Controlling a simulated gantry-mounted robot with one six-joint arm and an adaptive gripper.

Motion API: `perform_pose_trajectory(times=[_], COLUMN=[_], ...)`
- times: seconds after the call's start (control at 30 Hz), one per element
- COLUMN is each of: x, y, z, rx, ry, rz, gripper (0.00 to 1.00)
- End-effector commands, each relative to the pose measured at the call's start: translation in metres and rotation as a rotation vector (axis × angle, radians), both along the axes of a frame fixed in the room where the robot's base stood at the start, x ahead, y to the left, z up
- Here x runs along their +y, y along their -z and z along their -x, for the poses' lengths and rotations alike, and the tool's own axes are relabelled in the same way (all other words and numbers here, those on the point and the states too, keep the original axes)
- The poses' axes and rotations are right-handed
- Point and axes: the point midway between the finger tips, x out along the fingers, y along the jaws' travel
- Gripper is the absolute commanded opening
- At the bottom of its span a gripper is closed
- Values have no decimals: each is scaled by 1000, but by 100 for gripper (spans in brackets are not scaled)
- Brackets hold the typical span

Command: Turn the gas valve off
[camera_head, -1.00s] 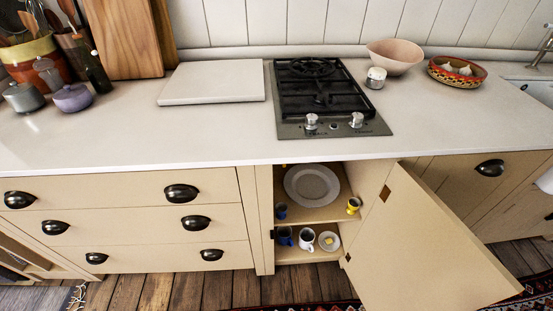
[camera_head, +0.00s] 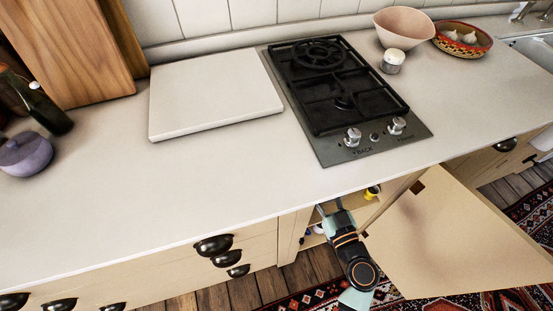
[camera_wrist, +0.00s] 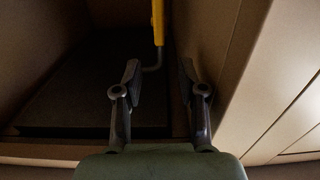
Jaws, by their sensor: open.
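In the wrist view a narrow yellow upright piece (camera_wrist: 158,22) hangs at the top, with a thin grey bent pipe (camera_wrist: 154,62) below it, inside a dark cupboard. The yellow piece may be the gas valve's handle or its pipe; I cannot tell which. My gripper (camera_wrist: 160,70) is open, its two fingers apart. The pipe shows between the fingertips, and nothing is visibly clamped. In the head view my arm reaches into the open cupboard under the gas hob (camera_head: 345,85), and the countertop hides the gripper and the valve area.
The cupboard door (camera_head: 450,235) stands open to the right of my arm. A pale side panel (camera_wrist: 275,80) is close on the right in the wrist view. The countertop (camera_head: 215,175) overhangs the opening.

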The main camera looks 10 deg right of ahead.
Motion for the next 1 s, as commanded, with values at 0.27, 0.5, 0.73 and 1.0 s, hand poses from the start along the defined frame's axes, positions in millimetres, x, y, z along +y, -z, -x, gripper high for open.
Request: perform_pose_trajectory(times=[0.27,0.5,0.73,1.0], x=[3,9,11,11], y=[1,1,0,0], z=[-20,-64,-78,-78], rx=[-1,0,1,1], ry=[-3,-4,-2,-2], rz=[1,1,0,0], gripper=[41,41,41,24])
